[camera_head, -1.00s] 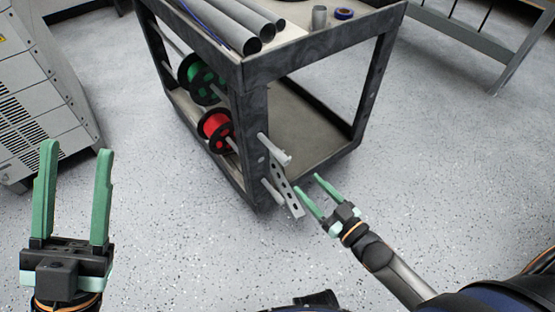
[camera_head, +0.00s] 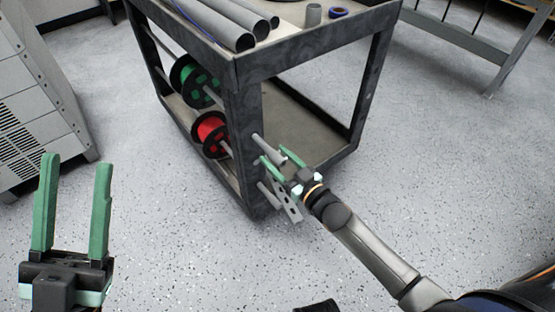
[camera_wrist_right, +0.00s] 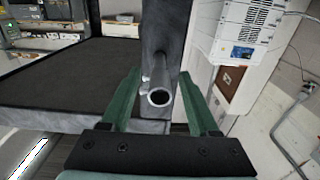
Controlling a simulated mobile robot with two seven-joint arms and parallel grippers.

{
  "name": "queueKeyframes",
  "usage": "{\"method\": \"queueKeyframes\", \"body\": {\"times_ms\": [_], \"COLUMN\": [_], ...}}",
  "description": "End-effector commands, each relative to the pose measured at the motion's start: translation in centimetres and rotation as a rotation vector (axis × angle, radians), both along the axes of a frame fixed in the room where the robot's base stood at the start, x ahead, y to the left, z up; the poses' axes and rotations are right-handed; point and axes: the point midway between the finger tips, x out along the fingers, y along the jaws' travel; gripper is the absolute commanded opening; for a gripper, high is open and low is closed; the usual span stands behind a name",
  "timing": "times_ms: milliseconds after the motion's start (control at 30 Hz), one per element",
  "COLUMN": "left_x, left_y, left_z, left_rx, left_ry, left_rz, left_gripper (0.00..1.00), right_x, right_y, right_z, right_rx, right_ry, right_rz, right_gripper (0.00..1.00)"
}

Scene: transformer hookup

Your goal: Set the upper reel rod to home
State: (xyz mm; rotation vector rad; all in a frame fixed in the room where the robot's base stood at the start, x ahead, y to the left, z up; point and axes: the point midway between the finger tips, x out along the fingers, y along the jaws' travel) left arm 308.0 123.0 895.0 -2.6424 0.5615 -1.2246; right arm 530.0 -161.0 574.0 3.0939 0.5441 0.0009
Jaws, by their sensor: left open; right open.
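The upper reel rod (camera_head: 264,145) is a grey tube sticking out of the near leg of the dark cart. In the right wrist view its open round end (camera_wrist_right: 160,96) points at the camera, between the two green fingers. My right gripper (camera_head: 273,157) is open around the rod's outer end; contact cannot be told. A lower rod (camera_head: 267,193) sticks out below it, beside a perforated grey bar (camera_head: 290,206) partly hidden by my right gripper. My left gripper (camera_head: 77,165) is open and empty at the lower left, away from the cart.
The cart (camera_head: 242,100) carries a green reel (camera_head: 187,78) and a red reel (camera_head: 210,131) on its side. Grey pipes (camera_head: 225,25) lie on its top. A grey cabinet (camera_head: 35,105) stands at the left. The speckled floor (camera_head: 180,240) in front is clear.

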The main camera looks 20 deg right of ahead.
Motion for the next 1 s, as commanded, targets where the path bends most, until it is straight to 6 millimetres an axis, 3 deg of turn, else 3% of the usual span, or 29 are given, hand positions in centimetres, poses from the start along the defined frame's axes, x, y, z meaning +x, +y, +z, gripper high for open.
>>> {"method": "queueKeyframes", "body": {"times_ms": [233,767,1000], "left_x": [0.03,0.07,0.06], "left_y": [-0.01,0.08,0.1], "left_z": [-0.03,-0.01,-0.01], "left_rx": [0.002,0.005,0.006], "left_ry": [0.001,-0.002,-0.002], "left_rz": [0.0,0.003,0.004], "left_gripper": [0.5,0.5,0.5], "right_x": [0.02,0.0,-0.01], "right_y": [0.02,0.0,0.0], "right_z": [-0.02,-0.02,-0.02], "right_rx": [0.0,0.0,0.0], "right_ry": [0.001,0.0,0.001], "right_rz": [0.0,0.0,0.0], "right_gripper": [0.6,0.01,0.0]}}
